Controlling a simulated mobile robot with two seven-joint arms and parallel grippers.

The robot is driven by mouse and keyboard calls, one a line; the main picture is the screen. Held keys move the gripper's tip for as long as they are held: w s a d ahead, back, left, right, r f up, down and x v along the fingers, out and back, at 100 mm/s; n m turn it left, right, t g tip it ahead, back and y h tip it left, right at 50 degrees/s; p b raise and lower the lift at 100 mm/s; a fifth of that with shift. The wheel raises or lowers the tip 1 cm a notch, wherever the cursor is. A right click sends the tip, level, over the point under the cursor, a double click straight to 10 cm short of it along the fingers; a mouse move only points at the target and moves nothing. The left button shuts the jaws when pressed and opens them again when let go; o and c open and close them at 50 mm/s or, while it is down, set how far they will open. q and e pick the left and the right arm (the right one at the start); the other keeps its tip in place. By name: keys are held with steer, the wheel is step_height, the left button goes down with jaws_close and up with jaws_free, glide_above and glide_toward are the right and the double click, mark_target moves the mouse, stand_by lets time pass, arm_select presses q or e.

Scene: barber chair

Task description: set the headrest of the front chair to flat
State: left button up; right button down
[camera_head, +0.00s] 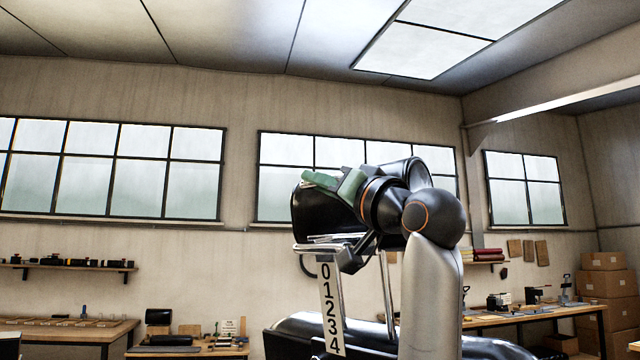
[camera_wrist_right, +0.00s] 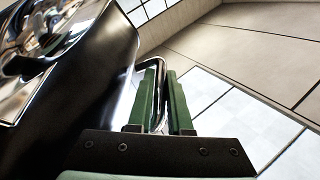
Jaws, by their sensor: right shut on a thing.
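The headrest (camera_head: 312,215) of the front chair is a black glossy cushion, held up on chrome posts (camera_head: 388,295) above the black chair (camera_head: 290,338). A white scale plate (camera_head: 332,310) with the digits 0 to 4 hangs below it. My right gripper (camera_head: 335,184) has green fingers and is at the top of the headrest. In the right wrist view, its fingers (camera_wrist_right: 161,80) are shut on a chrome bar (camera_wrist_right: 160,112) beside the headrest's dark side (camera_wrist_right: 85,85). My arm hides part of the headrest, so its exact tilt is hard to tell. My left gripper is not in view.
A workbench (camera_head: 95,328) with tools stands at the left, and another bench (camera_head: 530,315) at the right by stacked cardboard boxes (camera_head: 605,285). A wall shelf (camera_head: 70,266) holds small dark items. The space above the headrest is clear up to the ceiling.

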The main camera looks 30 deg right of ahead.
steer(key=c, duration=0.8)
jaws_free()
steer(key=shift+c, duration=0.2)
steer(key=shift+f, duration=0.1)
steer(key=b+v, duration=0.4)
steer(key=v, duration=0.8)
steer(key=shift+s+b, duration=0.25)
steer(key=shift+b, duration=0.15)
steer(key=shift+f, duration=0.1)
steer(key=shift+d, duration=0.1)
